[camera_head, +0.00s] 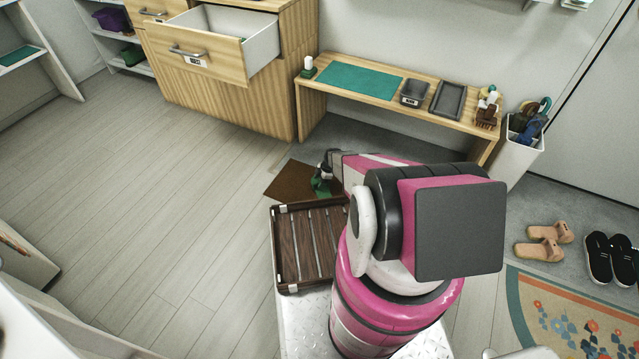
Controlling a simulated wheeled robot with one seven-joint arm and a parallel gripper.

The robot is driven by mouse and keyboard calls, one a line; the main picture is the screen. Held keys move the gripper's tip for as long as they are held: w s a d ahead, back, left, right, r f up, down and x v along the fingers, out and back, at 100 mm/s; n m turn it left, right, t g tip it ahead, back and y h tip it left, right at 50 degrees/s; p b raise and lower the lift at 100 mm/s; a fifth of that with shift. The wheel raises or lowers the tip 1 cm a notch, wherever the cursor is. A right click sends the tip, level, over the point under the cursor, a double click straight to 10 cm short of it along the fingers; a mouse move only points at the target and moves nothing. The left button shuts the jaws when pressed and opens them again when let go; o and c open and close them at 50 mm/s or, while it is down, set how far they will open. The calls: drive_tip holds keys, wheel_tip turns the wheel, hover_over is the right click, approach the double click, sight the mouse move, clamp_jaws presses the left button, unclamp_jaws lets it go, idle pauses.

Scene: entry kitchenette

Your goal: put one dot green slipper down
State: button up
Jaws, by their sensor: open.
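A small green thing, which looks like the green slipper (320,188), is at the right part of a brown mat (287,183) on the floor, below the bench. My gripper (322,174) is right at it, with the dark fingers over its upper part. The jaws are open. Whether they touch the slipper cannot be told at this size. My pink and white arm hides the area to the right of it. Any dot on the slipper is too small to see.
A slatted dark wooden tray (309,247) is in front of the mat. A low wooden bench (434,112) stands behind, beside a cabinet with an open drawer (222,51). Tan slippers (545,243) and dark shoes (609,258) lie at right. The floor at left is clear.

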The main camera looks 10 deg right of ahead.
drive_tip(key=v, duration=1.1)
drive_tip(key=shift+d+r, duration=0.1)
drive_tip(key=shift+r, duration=0.2)
drive_tip(key=s+a+r+m+h, duration=0.1)
drive_tip(key=s+r+m, duration=0.5)
drive_tip(key=r, duration=0.7)
drive_tip(key=s+a+r+m+h, duration=0.1)
drive_tip(key=s+r+m+h, duration=0.1)
drive_tip(key=s+r+m, duration=0.5)
drive_tip(key=s+a+r+m+h, duration=0.1)
drive_tip(key=s+r+m, duration=0.5)
drive_tip(key=s+r, duration=0.5)
wheel_tip(320, 180, up, 9)
drive_tip(key=shift+s+a+f+m+t, duration=0.1)
drive_tip(key=shift+s+a+m+t, duration=0.2)
drive_tip(key=shift+m, duration=0.1)
drive_tip(key=shift+o, duration=0.5)
